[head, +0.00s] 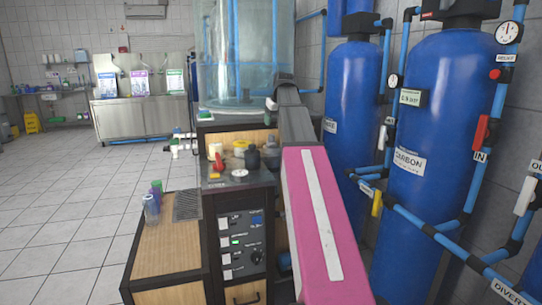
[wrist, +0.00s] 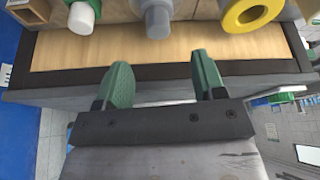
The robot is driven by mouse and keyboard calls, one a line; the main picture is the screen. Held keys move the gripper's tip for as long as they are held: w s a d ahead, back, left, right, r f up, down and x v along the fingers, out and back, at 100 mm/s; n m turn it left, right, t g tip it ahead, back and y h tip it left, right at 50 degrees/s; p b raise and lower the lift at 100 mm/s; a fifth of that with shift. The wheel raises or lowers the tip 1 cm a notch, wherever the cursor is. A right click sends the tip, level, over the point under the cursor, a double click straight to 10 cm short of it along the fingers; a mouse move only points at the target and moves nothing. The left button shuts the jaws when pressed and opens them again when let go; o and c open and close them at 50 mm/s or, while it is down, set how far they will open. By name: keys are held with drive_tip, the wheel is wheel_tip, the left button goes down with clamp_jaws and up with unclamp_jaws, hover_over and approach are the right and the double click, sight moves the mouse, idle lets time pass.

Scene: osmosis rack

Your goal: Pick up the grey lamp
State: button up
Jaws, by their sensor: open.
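In the wrist view, a grey, round-bodied thing (wrist: 158,18) stands at the top middle on a pale wooden surface (wrist: 60,48). It may be the grey lamp, but its top is cut off by the frame and I cannot be sure. My gripper (wrist: 163,78) is open, with green finger pads apart and nothing between them. The fingers point toward the wood's dark front edge, short of the grey thing and roughly in line with it. In the head view I cannot make out the lamp clearly, and the fingers are not clear there.
A white-and-green thing (wrist: 82,17) stands left of the grey one, and a yellow ring (wrist: 250,13) lies right. In the head view, blue tanks (head: 440,115) and pipes crowd the right. A clear tank (head: 245,50) stands behind. The tiled floor (head: 60,215) at left is open.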

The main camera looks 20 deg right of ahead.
sight(272, 135)
drive_tip(key=x, duration=0.8)
drive_tip(key=shift+w+f, duration=0.2)
drive_tip(key=shift+c, duration=0.3)
drive_tip(key=c, duration=0.7)
